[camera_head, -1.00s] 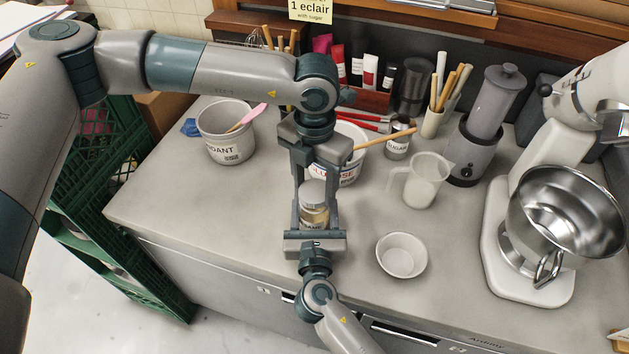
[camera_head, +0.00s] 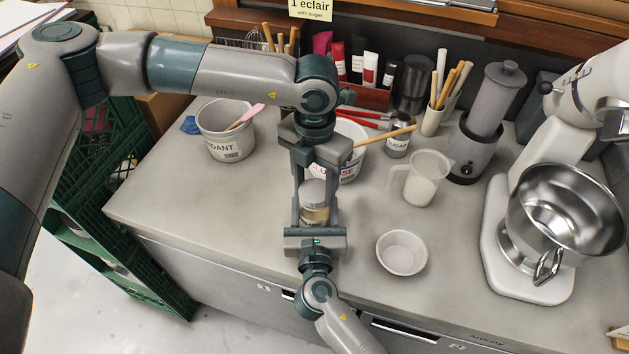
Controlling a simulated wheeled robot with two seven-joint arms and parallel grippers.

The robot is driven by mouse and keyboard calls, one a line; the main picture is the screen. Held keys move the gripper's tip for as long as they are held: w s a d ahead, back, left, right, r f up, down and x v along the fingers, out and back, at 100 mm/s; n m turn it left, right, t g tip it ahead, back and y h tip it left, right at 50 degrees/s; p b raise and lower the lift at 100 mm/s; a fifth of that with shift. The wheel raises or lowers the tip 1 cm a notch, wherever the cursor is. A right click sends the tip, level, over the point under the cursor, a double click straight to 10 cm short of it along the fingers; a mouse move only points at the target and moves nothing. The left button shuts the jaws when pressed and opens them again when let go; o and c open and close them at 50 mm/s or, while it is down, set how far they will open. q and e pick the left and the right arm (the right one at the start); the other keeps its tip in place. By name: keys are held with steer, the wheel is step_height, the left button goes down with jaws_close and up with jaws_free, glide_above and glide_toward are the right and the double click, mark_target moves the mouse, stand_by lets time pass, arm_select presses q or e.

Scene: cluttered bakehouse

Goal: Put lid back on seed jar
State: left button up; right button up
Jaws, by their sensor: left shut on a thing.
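The seed jar (camera_head: 314,214) is a small clear jar with pale contents, above the front part of the counter. A greyish lid (camera_head: 313,187) shows at its top; I cannot tell whether it is seated or just above the rim. My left gripper (camera_head: 314,180) points down from above and is shut on the lid. My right gripper (camera_head: 315,212) reaches in from the front edge, its fingers on both sides of the jar. I cannot tell whether they press on the glass. The grippers hide part of the jar and its base.
A white bowl (camera_head: 402,253) and a measuring jug (camera_head: 425,177) stand to the right, with the mixer (camera_head: 520,240) beyond. The fondant tub (camera_head: 222,145) is at the left, a glucose tub (camera_head: 352,168) right behind my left gripper. The counter's front left (camera_head: 200,215) is clear.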

arm_select(q)
steer(key=shift+f, duration=0.25)
steer(key=m, duration=1)
steer(key=shift+m, duration=0.3)
steer(key=m, duration=1)
steer(key=shift+w, duration=0.1)
steer(key=m, duration=1.1)
steer(key=shift+m, duration=0.4)
steer(key=m, duration=0.3)
steer(key=o, duration=1)
